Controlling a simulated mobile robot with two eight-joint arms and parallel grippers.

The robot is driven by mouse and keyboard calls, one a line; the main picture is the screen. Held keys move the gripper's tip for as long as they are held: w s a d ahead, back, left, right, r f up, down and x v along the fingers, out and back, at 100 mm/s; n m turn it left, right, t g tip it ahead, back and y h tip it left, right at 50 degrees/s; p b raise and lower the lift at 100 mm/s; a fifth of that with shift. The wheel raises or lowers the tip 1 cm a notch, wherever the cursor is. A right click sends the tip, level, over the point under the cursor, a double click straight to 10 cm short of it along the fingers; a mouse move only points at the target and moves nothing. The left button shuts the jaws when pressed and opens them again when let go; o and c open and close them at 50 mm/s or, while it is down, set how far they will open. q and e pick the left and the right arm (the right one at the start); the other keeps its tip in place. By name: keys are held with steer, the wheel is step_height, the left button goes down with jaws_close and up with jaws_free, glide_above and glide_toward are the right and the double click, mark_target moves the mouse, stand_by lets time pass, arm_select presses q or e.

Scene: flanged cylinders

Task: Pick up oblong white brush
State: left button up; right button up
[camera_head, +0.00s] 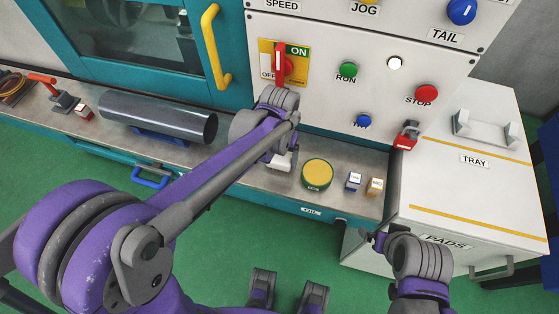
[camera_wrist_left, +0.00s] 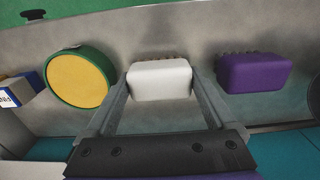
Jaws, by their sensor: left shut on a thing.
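The oblong white brush (camera_wrist_left: 160,80) shows in the left wrist view between the two fingers of my left gripper (camera_wrist_left: 161,97), bristles pointing away from the camera. The fingers are shut on its sides. In the head view a small part of the white brush (camera_head: 283,162) shows beneath my left gripper (camera_head: 280,150), over the grey bench; my wrist hides the rest. I cannot tell whether the brush touches the bench. My right arm is at the lower right of the head view, and a dark end (camera_head: 376,239) there is too small to read.
A purple brush (camera_wrist_left: 253,72) sits beside the white one. A round yellow-and-green piece (camera_head: 317,174) and small blue and yellow blocks (camera_head: 354,181) stand on the bench (camera_head: 240,190). A dark cylinder (camera_head: 158,117) lies left. The control panel (camera_head: 320,75) rises behind; a white cabinet (camera_head: 480,195) stands right.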

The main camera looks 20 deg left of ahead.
mark_target(280, 158)
arm_select(q)
step_height(280, 158, up, 10)
steer(key=shift+r+p, duration=0.1)
steer(key=shift+p, duration=0.4)
steer(key=o, duration=0.9)
steer(key=shift+c, duration=0.2)
steer(key=c, duration=0.6)
